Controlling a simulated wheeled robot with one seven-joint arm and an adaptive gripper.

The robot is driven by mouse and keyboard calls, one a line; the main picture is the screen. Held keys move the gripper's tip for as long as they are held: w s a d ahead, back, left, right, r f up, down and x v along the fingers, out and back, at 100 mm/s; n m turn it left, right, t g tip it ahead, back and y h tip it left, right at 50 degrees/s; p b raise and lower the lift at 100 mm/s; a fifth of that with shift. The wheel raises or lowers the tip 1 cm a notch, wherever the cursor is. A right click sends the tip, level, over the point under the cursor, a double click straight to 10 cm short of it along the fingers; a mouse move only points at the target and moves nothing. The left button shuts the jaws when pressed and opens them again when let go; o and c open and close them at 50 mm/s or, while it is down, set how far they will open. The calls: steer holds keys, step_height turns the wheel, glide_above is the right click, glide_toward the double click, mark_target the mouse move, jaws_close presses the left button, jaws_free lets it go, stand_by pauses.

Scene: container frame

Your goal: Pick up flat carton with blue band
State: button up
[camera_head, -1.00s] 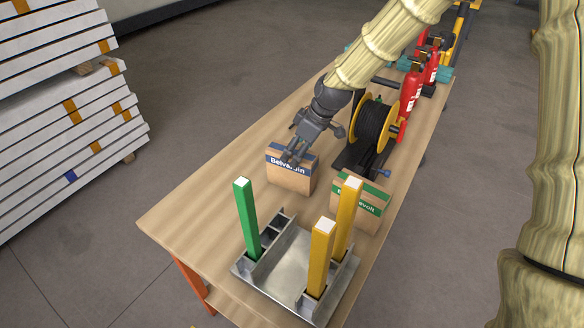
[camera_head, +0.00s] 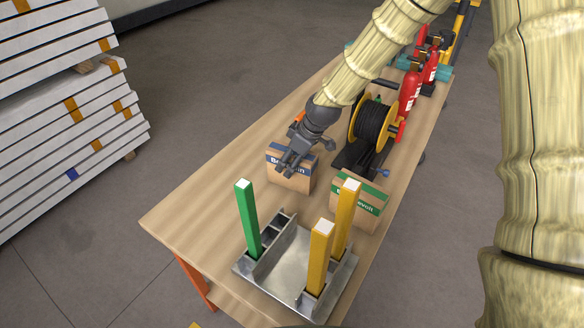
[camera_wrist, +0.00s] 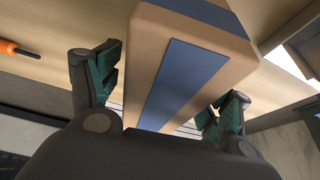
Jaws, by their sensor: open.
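The flat carton with the blue band (camera_head: 290,180) stands upright on the wooden table in the head view, its label partly hidden by my gripper. In the wrist view the carton (camera_wrist: 222,68) shows brown card with blue stripes and extends up from between the fingers. My gripper (camera_head: 286,167) is at the carton's upper edge in the head view. In the wrist view my gripper (camera_wrist: 160,92) is open, with one green-padded finger on each side of the carton. A gap shows at the left finger; contact at the right finger cannot be told.
A green-banded carton (camera_head: 357,203) stands to the right. A metal tray (camera_head: 272,267) with green and yellow posts is in front. A cable reel (camera_head: 372,124) and red extinguishers (camera_head: 411,92) stand behind. An orange-handled tool (camera_wrist: 18,48) lies nearby. The table's left part is clear.

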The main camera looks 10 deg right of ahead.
steer(key=shift+f, duration=0.25)
stand_by(0.4)
steer(key=c, duration=1.3)
